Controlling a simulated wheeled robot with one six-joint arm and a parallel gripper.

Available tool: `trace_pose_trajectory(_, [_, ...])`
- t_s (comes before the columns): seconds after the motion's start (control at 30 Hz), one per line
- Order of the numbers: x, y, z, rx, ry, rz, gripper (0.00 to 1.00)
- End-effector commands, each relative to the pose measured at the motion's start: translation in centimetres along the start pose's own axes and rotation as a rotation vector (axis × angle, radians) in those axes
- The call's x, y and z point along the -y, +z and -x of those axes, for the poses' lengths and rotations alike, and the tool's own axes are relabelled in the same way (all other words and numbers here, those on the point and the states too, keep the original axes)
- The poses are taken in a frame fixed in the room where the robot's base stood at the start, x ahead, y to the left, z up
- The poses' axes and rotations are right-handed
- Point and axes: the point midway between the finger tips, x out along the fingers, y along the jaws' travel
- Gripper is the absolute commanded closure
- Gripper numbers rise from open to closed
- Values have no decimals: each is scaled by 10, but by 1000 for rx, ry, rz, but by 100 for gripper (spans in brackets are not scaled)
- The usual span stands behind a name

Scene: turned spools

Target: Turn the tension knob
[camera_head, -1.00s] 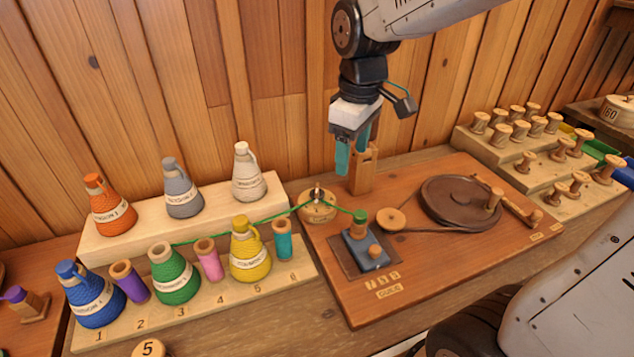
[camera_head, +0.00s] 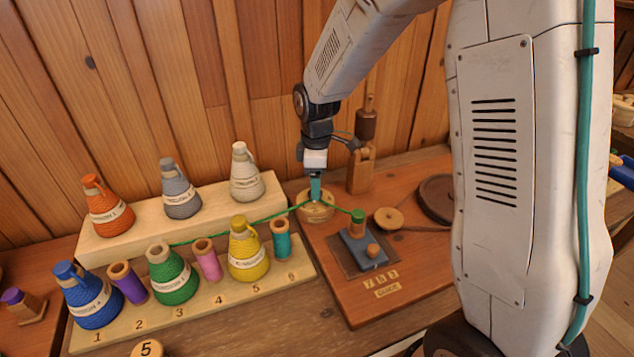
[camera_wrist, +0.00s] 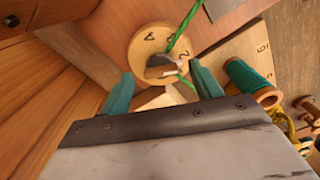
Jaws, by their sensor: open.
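The tension knob (camera_head: 316,208) is a round pale wooden dial at the left end of the brown board. In the wrist view the dial (camera_wrist: 146,48) shows dark numerals on its face and a dark grip (camera_wrist: 160,66) at its middle. My gripper (camera_head: 315,194) is directly above the knob, pointing down. In the wrist view my gripper (camera_wrist: 160,88) has its two teal fingers apart, one on each side below the dial's centre, with nothing held. A green thread (camera_head: 270,218) runs over the knob. Whether the fingers touch the grip cannot be told.
A wooden post (camera_head: 361,170) stands close behind and right of the knob. A blue block with a green spool (camera_head: 358,222) sits to the right. Several thread cones, such as the yellow cone (camera_head: 247,252), stand on a numbered rack at left. My arm hides much of the right side.

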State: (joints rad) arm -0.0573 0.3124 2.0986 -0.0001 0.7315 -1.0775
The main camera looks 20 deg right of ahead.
Motion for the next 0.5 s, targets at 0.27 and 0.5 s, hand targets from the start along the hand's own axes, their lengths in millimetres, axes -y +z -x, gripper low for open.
trace_pose_trajectory(0.27, [0,0,-10,-1,1,0,36])
trace_pose_trajectory(0.5, [0,0,-10,-1,1,0,67])
